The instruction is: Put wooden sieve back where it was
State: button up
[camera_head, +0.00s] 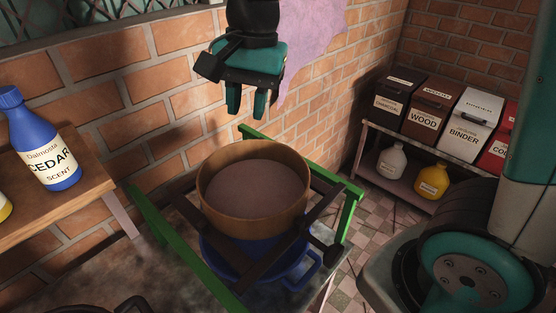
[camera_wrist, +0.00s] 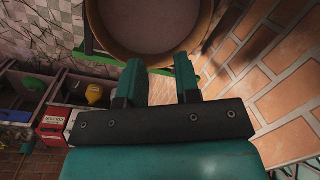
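The wooden sieve (camera_head: 252,222) is a round, tan-walled ring with a grey-brown mesh or filling inside. It rests on dark crossbars of a green-railed frame (camera_head: 348,215), above a blue basin (camera_head: 300,277). My gripper (camera_head: 246,112) hangs above and behind the sieve, clear of it, pointing down. Its two teal fingers are apart with nothing between them. In the wrist view the gripper (camera_wrist: 160,75) shows the same gap between its fingers, and the sieve (camera_wrist: 147,57) lies beyond the fingertips. Part of the sieve is cut off at the top of that view.
A wooden shelf (camera_head: 90,198) at the left holds a blue cedar scent bottle (camera_head: 42,140). A rack (camera_head: 430,143) at the right holds several labelled boxes, with a white jug (camera_head: 391,162) and a yellow jug (camera_head: 432,181) below. A brick wall (camera_head: 140,80) stands close behind my gripper.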

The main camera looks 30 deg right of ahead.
jog(key=s+a+f+n+y, duration=0.2)
jog(key=s+n, duration=1.3)
jog(key=shift+s+a+y, duration=0.15)
jog(key=shift+a+y, duration=0.1)
jog(key=shift+y, duration=0.05)
